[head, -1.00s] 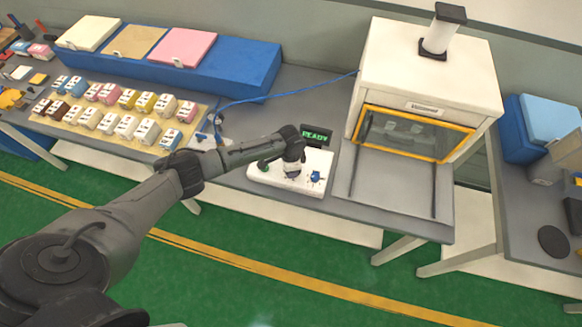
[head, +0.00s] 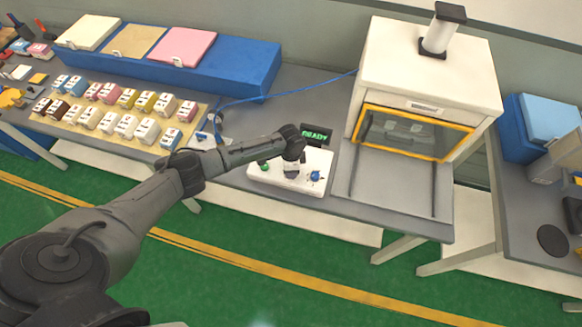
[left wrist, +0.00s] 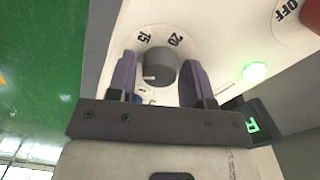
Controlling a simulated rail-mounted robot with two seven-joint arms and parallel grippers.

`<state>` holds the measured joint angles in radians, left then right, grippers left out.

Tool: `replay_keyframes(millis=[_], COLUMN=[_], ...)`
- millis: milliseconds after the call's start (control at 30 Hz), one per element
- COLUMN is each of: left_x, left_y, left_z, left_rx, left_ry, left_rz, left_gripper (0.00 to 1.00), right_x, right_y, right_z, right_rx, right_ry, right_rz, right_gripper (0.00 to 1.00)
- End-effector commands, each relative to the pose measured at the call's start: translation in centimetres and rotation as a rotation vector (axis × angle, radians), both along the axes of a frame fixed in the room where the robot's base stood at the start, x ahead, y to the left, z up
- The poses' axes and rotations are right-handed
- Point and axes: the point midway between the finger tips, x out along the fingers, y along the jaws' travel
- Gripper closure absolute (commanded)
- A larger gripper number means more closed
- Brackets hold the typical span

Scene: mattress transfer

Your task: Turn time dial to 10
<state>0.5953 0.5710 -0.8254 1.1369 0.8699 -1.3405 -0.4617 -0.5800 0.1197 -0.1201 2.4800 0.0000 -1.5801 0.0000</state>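The time dial (left wrist: 160,67) is a dark grey round knob on a white panel, with the numbers 15 and 20 printed beside it. A small white mark shows on its lower left edge. My left gripper (left wrist: 158,82) has its two purple fingers on either side of the dial. A gap shows between the dial and the left finger; the right finger is very close, and I cannot tell if it touches. In the head view my left gripper (head: 292,170) is over the white control panel (head: 307,188) and hides the dial. My right gripper is not in view.
A green light (left wrist: 255,72) and a red OFF button (left wrist: 313,10) are near the dial. A blue knob (head: 315,175) is on the panel, with a READY display (head: 316,134) behind it. A white machine (head: 425,75) stands to the right. Several small boxes (head: 125,110) lie left.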

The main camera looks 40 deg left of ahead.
Motion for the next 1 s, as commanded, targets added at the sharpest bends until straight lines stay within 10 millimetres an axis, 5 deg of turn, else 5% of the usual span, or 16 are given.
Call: replay_keyframes(millis=[133, 467, 1000], left_x=[0.0, 0.0, 0.4], left_y=[0.0, 0.0, 0.3], left_z=[0.0, 0.5, 10.0], left_rx=[0.0, 0.001, 0.001], left_ry=[0.0, -0.001, -0.004], left_rz=[0.0, 0.0, 0.0], left_gripper=[0.4, 0.4, 0.4], right_x=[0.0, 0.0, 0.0], right_y=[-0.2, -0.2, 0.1], right_z=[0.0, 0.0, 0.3], right_rx=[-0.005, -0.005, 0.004], right_ry=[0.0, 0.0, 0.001], right_rz=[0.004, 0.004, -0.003], right_gripper=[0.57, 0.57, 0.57])
